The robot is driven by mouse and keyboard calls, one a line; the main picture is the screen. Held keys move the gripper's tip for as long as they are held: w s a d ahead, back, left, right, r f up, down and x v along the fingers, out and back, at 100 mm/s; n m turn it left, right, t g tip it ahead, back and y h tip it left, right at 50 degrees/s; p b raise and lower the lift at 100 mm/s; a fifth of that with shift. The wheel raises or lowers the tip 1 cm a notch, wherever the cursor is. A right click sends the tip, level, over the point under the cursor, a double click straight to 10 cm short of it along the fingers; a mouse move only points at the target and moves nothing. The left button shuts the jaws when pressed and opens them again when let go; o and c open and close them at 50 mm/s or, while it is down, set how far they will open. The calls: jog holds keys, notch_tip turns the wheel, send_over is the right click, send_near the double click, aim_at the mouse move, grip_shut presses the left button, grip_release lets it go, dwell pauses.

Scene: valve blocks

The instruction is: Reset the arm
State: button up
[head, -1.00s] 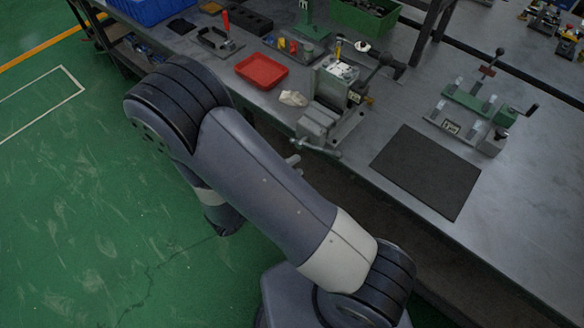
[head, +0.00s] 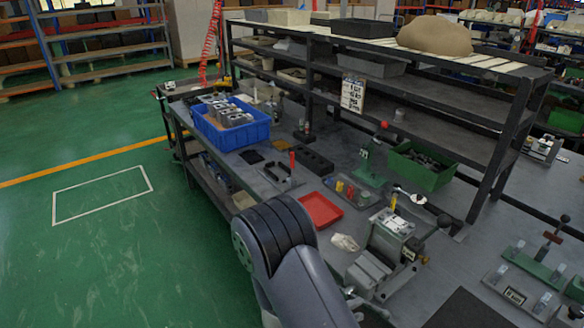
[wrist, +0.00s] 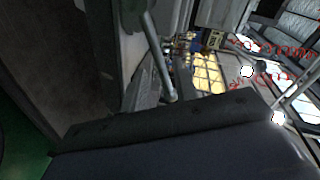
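My arm (head: 290,250) shows in the head view at the bottom centre, with its dark ribbed elbow uppermost beside the workbench's front edge and a link running down out of the picture. My gripper is not in the head view; its place is hidden or outside the frame. The wrist view is tilted, with a large dark blue-grey surface, likely my own arm, filling the bottom. A grey metal rod (wrist: 158,55) stands close to the camera.
The workbench holds a vise (head: 385,255), a red tray (head: 321,210), a blue bin (head: 232,140) of metal blocks, a green bin (head: 421,177) and a green clamp fixture (head: 540,272). A shelf rack (head: 470,112) stands behind. The green floor (head: 90,265) at left is clear.

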aim_at(367, 304)
jog(key=shift+p+x, duration=0.3)
jog(key=shift+x, duration=2.2)
jog(key=shift+a, duration=0.1)
jog(key=b+v, duration=0.2)
jog(key=v, duration=0.9)
jog(key=x, duration=0.3)
jog(key=p+x, duration=0.1)
jog(key=x, duration=0.7)
jog(key=shift+d+f, duration=0.2)
jog(key=shift+f, duration=0.1)
jog(key=shift+s+f+m+b, duration=0.1)
jog(key=shift+m+b, duration=0.2)
jog(key=shift+m, duration=0.2)
